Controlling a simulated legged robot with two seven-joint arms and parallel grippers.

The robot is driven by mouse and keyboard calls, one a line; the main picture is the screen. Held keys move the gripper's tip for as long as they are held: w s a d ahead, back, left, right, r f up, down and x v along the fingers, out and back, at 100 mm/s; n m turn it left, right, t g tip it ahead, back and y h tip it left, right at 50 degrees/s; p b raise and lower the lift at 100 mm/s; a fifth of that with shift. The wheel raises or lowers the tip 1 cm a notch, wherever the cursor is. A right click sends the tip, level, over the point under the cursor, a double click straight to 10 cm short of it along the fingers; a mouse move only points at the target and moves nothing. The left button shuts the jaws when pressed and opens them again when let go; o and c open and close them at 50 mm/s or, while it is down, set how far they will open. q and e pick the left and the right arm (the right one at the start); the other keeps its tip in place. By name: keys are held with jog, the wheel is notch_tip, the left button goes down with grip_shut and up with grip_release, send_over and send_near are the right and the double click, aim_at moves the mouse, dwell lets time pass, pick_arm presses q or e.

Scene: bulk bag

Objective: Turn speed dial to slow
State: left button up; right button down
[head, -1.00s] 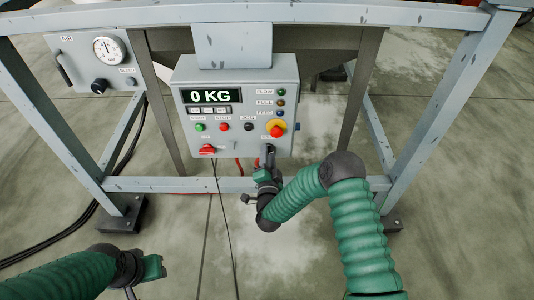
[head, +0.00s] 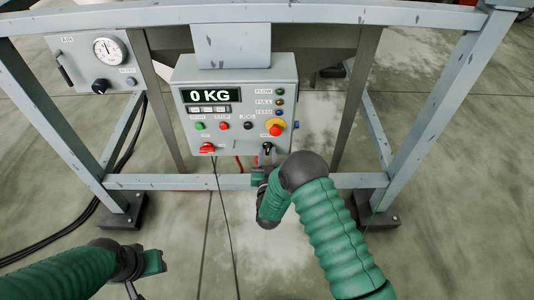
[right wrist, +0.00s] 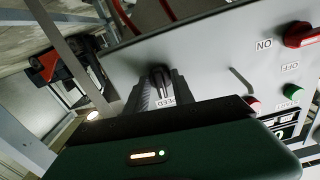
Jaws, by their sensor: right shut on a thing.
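The black speed dial (head: 267,147) is at the lower right of the grey control panel (head: 188,136). In the right wrist view the dial (right wrist: 158,78) sits between my two fingers, above a partly covered label ending in "EED". My right gripper (head: 266,158) is shut on the dial; it also shows in the right wrist view (right wrist: 162,88). The fingers partly hide the dial's marks, so I cannot read its setting. My left gripper (head: 155,263) hangs low at the left, away from the panel; its fingers are not clear.
The red and yellow emergency stop (head: 276,129) is just above the dial. A red switch (head: 207,148) is at the panel's lower left. The display (head: 212,95) reads 0 KG. A frame beam (head: 150,182) runs below the panel. An air gauge (head: 107,50) is at the upper left.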

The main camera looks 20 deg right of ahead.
jog(key=shift+d+r+n, duration=0.1)
jog(key=shift+r+n, duration=0.15)
jog(key=shift+n, duration=0.25)
jog(key=shift+w, duration=0.1)
jog(key=c, duration=1.4)
grip_release()
jog(key=shift+c, duration=0.2)
jog(key=shift+f, duration=0.1)
jog(key=shift+s, duration=0.3)
jog(key=p+v, duration=0.1)
jog(key=v, duration=1.5)
jog(key=shift+s+p, duration=0.15)
jog(key=shift+p, duration=0.15)
